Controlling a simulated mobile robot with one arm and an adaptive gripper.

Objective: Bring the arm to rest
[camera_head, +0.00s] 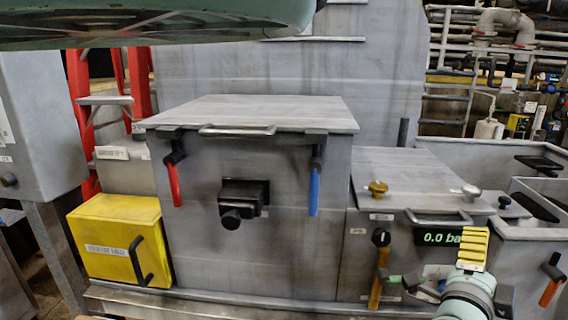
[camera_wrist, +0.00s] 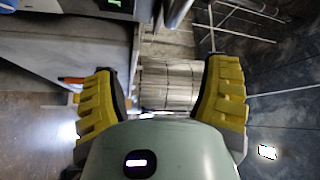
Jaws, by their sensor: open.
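My gripper (camera_head: 473,248) shows at the lower right of the head view, in front of the right-hand grey cabinet with the green display. One yellow ribbed finger stands up clearly there; the other cannot be made out. In the wrist view my gripper (camera_wrist: 163,95) is open, its two yellow ribbed fingers wide apart with nothing between them. A pale slatted object (camera_wrist: 168,86) lies beyond the fingertips, apparently well away from them. My arm covers part of the right cabinet's front.
The grey compactor box (camera_head: 270,220) has a red handle (camera_head: 174,180) and a blue handle (camera_head: 314,185). A yellow box (camera_head: 110,218) stands left of it. The right cabinet's display (camera_head: 440,239) and orange handle (camera_head: 378,280) are close to my gripper. An orange-handled lever (camera_head: 549,289) is at far right.

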